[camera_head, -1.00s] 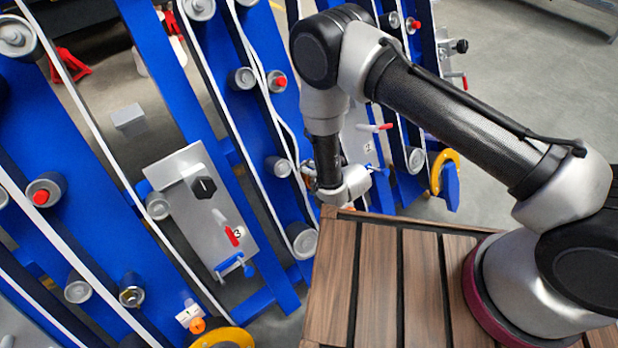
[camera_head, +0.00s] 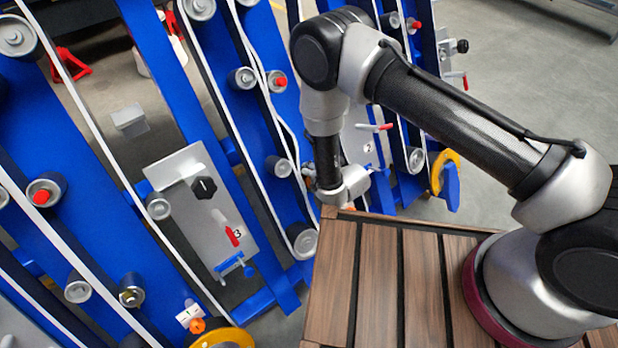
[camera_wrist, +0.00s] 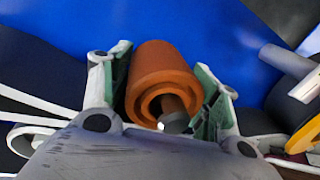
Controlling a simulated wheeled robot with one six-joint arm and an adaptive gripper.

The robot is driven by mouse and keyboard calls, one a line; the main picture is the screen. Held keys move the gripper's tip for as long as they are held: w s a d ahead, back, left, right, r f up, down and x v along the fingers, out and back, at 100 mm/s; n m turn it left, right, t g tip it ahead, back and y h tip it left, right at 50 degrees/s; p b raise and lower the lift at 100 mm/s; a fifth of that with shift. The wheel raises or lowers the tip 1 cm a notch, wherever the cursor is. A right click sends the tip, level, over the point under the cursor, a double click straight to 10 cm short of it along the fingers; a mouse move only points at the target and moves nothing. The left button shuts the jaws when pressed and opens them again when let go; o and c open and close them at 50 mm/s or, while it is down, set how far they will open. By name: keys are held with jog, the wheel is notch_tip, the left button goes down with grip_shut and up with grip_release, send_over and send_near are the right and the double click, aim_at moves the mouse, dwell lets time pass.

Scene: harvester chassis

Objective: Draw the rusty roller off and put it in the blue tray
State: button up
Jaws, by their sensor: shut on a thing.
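The rusty roller (camera_wrist: 163,72), an orange-brown ringed cylinder, is in the wrist view between the two green-padded fingers of my gripper (camera_wrist: 165,88). The gripper is shut on it, one finger on each side. A grey pin (camera_wrist: 173,118) shows inside the roller's open near end. Behind the roller is a blue panel. I cannot make out the blue tray in either view.
Blue frame plates (camera_head: 150,75) with white belts and several grey rollers fill the left and middle. A grey plate with a black knob (camera_head: 203,187) and red handle is left of my gripper. A yellow ring (camera_head: 446,168) stands to its right. Open floor (camera_head: 535,75) lies at upper right.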

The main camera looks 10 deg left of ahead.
jog(key=shift+s+d+r, duration=0.1)
jog(key=shift+s+d, duration=0.25)
jog(key=shift+d, duration=0.05)
grip_shut()
jog(key=s+d+f+v, duration=0.1)
jog(key=v, duration=0.9)
jog(key=shift+d, duration=0.15)
dwell(0.4)
jog(key=shift+f, duration=0.15)
